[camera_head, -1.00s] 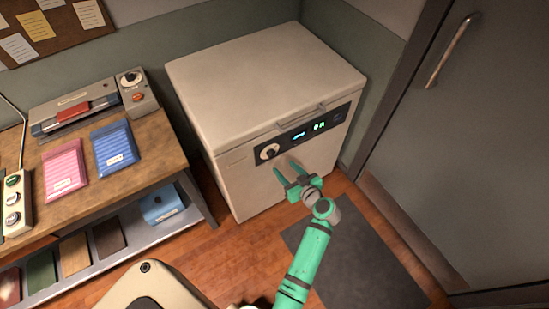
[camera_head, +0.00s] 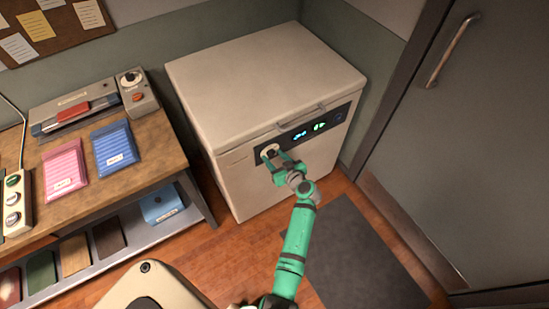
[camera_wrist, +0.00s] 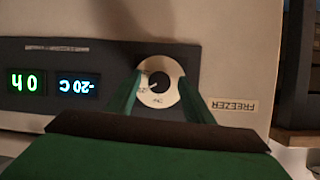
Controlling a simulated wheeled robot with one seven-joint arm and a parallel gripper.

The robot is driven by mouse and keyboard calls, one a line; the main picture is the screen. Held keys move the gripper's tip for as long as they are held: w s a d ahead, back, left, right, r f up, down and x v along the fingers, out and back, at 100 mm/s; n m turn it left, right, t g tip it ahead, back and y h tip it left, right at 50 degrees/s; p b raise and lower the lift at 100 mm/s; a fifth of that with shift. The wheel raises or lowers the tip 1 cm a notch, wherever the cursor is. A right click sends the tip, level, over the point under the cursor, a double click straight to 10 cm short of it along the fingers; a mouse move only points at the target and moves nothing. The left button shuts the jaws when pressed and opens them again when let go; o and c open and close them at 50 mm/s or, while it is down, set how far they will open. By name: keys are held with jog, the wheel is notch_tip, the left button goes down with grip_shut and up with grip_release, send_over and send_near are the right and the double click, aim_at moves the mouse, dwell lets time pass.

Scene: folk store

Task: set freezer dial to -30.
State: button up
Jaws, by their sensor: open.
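The white chest freezer (camera_head: 255,80) stands against the wall with its lid shut. Its round white dial with a dark centre (camera_head: 268,151) is at the left end of the dark front panel; it also shows in the wrist view (camera_wrist: 160,82). In the wrist view, which sees the panel upside down, the display (camera_wrist: 78,87) reads -20 C. My green gripper (camera_head: 274,164) is open at the dial, its fingers on either side of it in the wrist view (camera_wrist: 160,92). I cannot tell whether they touch it.
The freezer's lid handle (camera_head: 301,116) sits just above the panel. A wooden workbench (camera_head: 150,165) with pink and blue packets stands to the left. A grey door (camera_head: 460,140) is on the right, and a dark mat (camera_head: 355,255) lies on the floor.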

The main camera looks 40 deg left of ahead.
jog(key=c, duration=1.1)
jog(key=shift+o, duration=0.2)
jog(key=m+g, duration=0.1)
jog(key=m, duration=0.1)
jog(key=m+g+y, duration=0.1)
jog(key=m, duration=0.1)
jog(key=shift+w+d+g, duration=0.15)
jog(key=shift+w+g, duration=0.05)
jog(key=shift+g, duration=0.1)
jog(key=m+g+y, duration=0.1)
jog(key=m, duration=0.1)
jog(key=m+g+y, duration=0.1)
jog(key=m, duration=0.1)
jog(key=shift+f, duration=0.1)
jog(key=shift+m, duration=0.3)
jog(key=o, duration=1.1)
jog(key=shift+c, duration=0.2)
